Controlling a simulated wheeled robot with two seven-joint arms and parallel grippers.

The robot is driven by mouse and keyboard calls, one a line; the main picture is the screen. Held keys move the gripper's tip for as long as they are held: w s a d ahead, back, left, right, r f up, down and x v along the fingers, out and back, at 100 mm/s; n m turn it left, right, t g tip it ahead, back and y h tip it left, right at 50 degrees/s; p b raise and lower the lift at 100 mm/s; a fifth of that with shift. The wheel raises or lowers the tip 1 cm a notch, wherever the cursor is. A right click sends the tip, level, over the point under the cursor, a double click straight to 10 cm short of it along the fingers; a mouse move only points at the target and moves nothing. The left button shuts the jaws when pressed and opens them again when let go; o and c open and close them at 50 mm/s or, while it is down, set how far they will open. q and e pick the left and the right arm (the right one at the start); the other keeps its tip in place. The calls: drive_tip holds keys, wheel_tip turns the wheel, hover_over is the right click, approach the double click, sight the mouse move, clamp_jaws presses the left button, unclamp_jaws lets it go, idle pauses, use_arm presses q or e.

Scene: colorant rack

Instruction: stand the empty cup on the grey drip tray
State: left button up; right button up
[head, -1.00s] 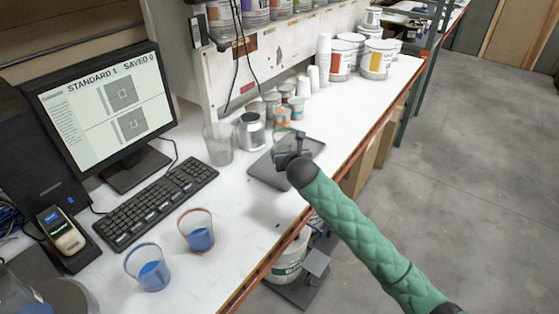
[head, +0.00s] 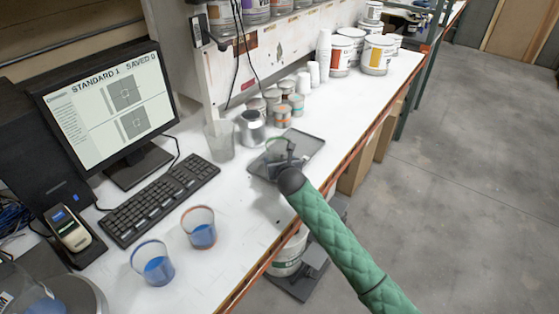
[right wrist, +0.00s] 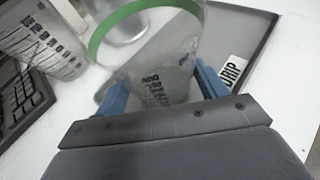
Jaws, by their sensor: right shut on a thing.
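The empty clear cup (head: 279,147) has a green rim. My right gripper (head: 284,163) is shut on it. In the right wrist view the cup (right wrist: 150,45) sits between the two blue fingertips of the gripper (right wrist: 162,88), and its printed scale shows. The grey drip tray (head: 311,146) lies flat on the white bench, and the cup is over its left part in the head view. The tray (right wrist: 243,38) also shows behind the cup in the right wrist view. I cannot tell whether the cup's base touches the tray. My left gripper is not in view.
Another clear cup (head: 219,141) and a silver can (head: 251,128) stand close left of the tray. Small tins (head: 282,115) stand behind it. Two cups with blue liquid (head: 201,228) stand nearer, beside the keyboard (head: 158,202). The bench's orange front edge (head: 343,168) is close right.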

drive_tip(key=shift+f, duration=0.1)
drive_tip(key=o, duration=1)
drive_tip(key=shift+s, duration=0.2)
drive_tip(key=b+v, duration=0.3)
drive_tip(key=v, duration=0.7)
drive_tip(key=shift+r, duration=0.2)
drive_tip(key=shift+v, duration=0.75)
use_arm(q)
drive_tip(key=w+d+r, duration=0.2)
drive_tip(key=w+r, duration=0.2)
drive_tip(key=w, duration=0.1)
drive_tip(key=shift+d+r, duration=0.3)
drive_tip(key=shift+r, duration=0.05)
use_arm(e)
drive_tip(key=shift+r, duration=0.1)
